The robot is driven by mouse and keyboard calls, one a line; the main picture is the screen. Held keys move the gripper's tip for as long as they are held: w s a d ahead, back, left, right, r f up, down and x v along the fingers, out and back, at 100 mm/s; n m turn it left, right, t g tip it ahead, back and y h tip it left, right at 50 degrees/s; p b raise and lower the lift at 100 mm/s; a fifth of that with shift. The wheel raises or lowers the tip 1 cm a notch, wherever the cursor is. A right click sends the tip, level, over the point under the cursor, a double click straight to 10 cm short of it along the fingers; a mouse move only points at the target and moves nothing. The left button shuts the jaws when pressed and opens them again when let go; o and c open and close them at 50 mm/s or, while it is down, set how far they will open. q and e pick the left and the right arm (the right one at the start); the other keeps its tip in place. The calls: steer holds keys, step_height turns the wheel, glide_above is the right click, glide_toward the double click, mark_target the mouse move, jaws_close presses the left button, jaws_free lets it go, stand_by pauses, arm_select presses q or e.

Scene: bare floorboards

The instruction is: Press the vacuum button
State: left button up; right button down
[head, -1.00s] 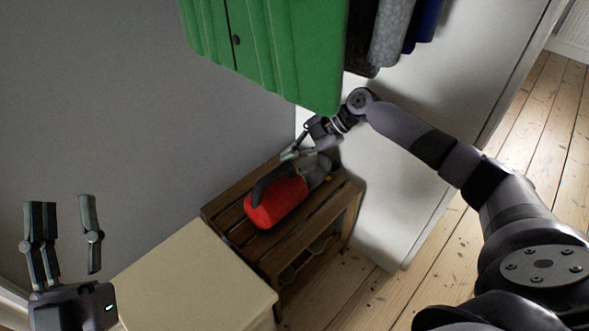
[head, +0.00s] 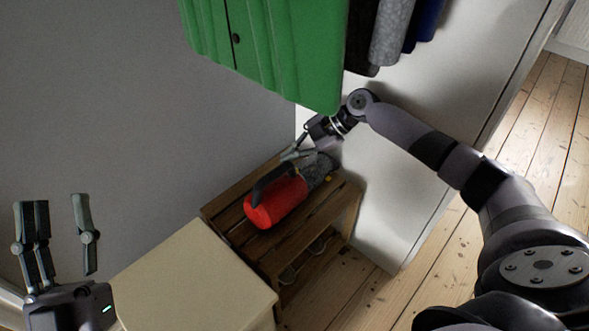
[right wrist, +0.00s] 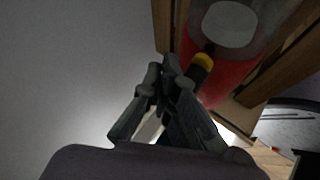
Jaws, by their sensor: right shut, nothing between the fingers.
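A red and grey handheld vacuum (head: 275,204) lies on a slatted wooden bench, its dark handle facing up. It also shows in the right wrist view (right wrist: 226,80), where a yellow button (right wrist: 204,60) sits on a dark part of it. My right gripper (head: 290,156) is over the vacuum, by its handle; its fingers are closed together and empty. In the right wrist view the fingertips (right wrist: 171,66) are close to the yellow button; I cannot tell whether they touch it. My left gripper (head: 55,205) stands open and empty at the far left, away from the vacuum.
The wooden bench (head: 345,200) stands against the wall beside a white door or panel. A cream cabinet (head: 195,285) is in front of it. A green garment (head: 275,50) and other clothes hang above. Floorboards (head: 400,290) are clear at the right.

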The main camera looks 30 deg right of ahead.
arm_select(q)
steer(key=shift+s+r+h, duration=0.3)
arm_select(e)
steer(key=shift+f, duration=0.1)
stand_by(0.8)
steer(key=shift+r, duration=0.2)
arm_select(q)
steer(key=shift+w+d+f+g+y+p, duration=0.1)
steer(key=shift+w+f+g+y+p, duration=0.1)
steer(key=shift+w+f+g, duration=0.35)
steer(key=shift+w+a+f+g+y+p, duration=0.15)
steer(key=shift+w+f+g+y, duration=0.2)
steer(key=shift+f, duration=0.45)
steer(key=shift+w+d+f+g+y+p, duration=0.15)
steer(key=shift+w+f+g, duration=0.15)
steer(key=shift+w+f, duration=0.3)
arm_select(e)
steer(key=shift+r, duration=0.8)
